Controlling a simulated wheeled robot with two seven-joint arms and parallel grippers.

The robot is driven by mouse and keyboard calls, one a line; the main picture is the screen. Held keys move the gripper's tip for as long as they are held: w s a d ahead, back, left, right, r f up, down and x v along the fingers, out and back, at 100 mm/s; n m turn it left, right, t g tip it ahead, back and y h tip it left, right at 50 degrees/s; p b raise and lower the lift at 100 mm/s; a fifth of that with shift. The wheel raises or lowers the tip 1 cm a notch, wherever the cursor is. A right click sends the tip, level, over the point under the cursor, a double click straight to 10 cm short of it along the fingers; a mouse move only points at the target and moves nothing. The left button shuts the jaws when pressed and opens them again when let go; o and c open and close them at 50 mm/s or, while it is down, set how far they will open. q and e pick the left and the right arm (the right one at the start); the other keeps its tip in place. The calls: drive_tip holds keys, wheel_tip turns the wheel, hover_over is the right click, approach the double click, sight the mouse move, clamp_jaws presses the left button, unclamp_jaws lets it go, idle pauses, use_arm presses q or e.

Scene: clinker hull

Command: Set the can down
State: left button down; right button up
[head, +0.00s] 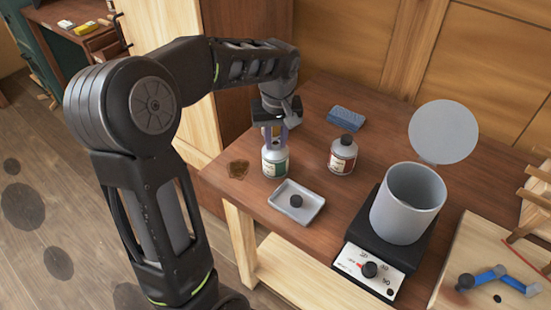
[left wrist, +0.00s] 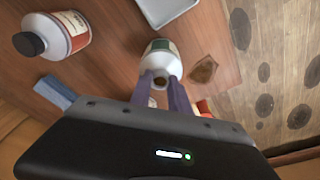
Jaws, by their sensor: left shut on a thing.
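A white can with a green label (head: 275,163) is upright over the left part of the wooden bench, beside a brown stain. My left gripper (head: 273,134) comes from above and is shut on its neck. In the left wrist view the can (left wrist: 160,48) sits between the purple fingers of my gripper (left wrist: 159,84), and its neck is uncapped. I cannot tell whether its base touches the bench. A second can with a red label and dark cap (head: 342,155) stands to the right. My right gripper is not in view.
A pale tray (head: 311,217) holding a dark round piece lies in front of the can. A grey pot (head: 405,208) stands on a black hotplate (head: 368,262) at the right. A blue sponge (head: 346,118) lies behind. The brown stain (head: 238,169) is near the left edge.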

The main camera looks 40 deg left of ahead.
use_arm(q)
wheel_tip(320, 180, up, 10)
drive_tip(key=shift+b, duration=0.3)
idle(0.4)
idle(0.5)
